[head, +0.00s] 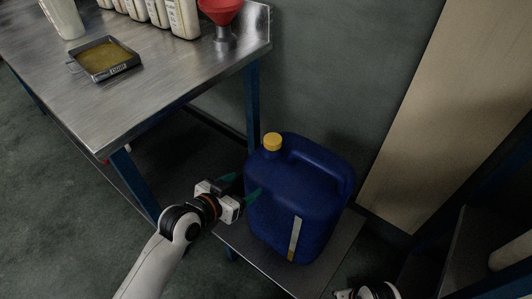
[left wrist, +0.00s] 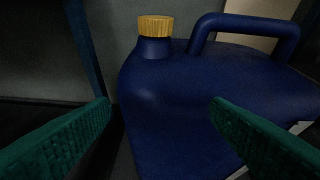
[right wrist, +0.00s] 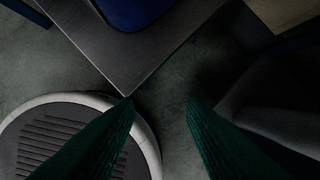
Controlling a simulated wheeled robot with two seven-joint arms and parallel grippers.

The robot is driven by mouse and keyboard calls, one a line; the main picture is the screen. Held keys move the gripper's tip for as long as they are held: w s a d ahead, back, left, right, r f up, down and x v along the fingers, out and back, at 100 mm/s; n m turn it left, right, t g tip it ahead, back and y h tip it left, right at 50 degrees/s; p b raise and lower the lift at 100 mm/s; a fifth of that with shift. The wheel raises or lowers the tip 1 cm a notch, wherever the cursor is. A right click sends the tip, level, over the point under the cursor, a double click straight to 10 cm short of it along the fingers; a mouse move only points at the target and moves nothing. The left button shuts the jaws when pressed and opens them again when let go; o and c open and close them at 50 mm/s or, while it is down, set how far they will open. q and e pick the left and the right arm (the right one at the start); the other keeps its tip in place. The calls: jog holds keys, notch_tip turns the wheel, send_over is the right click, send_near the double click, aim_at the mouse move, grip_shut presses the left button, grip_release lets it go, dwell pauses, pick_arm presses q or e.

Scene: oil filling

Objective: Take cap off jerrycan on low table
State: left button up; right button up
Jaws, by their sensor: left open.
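A blue jerrycan (head: 300,195) stands upright on the low table (head: 262,262). Its yellow cap (head: 272,142) sits on the neck at the top left. In the left wrist view the ribbed cap (left wrist: 155,26) shows above the jerrycan body (left wrist: 175,100), higher than my fingertips. My left gripper (head: 241,183) is open and empty at the left side of the jerrycan, below cap height. My right gripper (right wrist: 160,98) is open and empty, low beside the corner of the low table (right wrist: 125,60). In the head view only a bit of my right arm shows at the bottom edge.
A steel workbench (head: 95,110) on blue legs stands at the left. It holds a drip tray (head: 103,59) with oil, several white bottles (head: 183,18) and a red funnel (head: 222,12). A beige panel (head: 440,130) leans at the right. The space above the cap looks clear.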

pick_arm(q)
jog(key=t+h, duration=0.2)
send_near(272, 140)
jog(key=shift+w+f+m+b, duration=0.3)
jog(key=shift+w, duration=0.1)
jog(key=b+x, duration=0.1)
jog(key=x, duration=0.4)
jog(key=shift+w+d, duration=0.15)
jog(key=shift+d, duration=0.05)
jog(key=b+x, duration=0.1)
jog(key=x, duration=0.4)
jog(key=shift+w+d, duration=0.1)
jog(key=shift+d, duration=0.1)
jog(key=shift+w+d, duration=0.2)
jog(key=shift+w, duration=0.1)
pick_arm(e)
jog(key=v, duration=0.3)
jog(key=w+v, duration=0.1)
jog(key=v, duration=0.1)
jog(key=shift+s+d+r, duration=0.15)
jog(key=shift+r, duration=0.35)
pick_arm(q)
jog(key=c, duration=1)
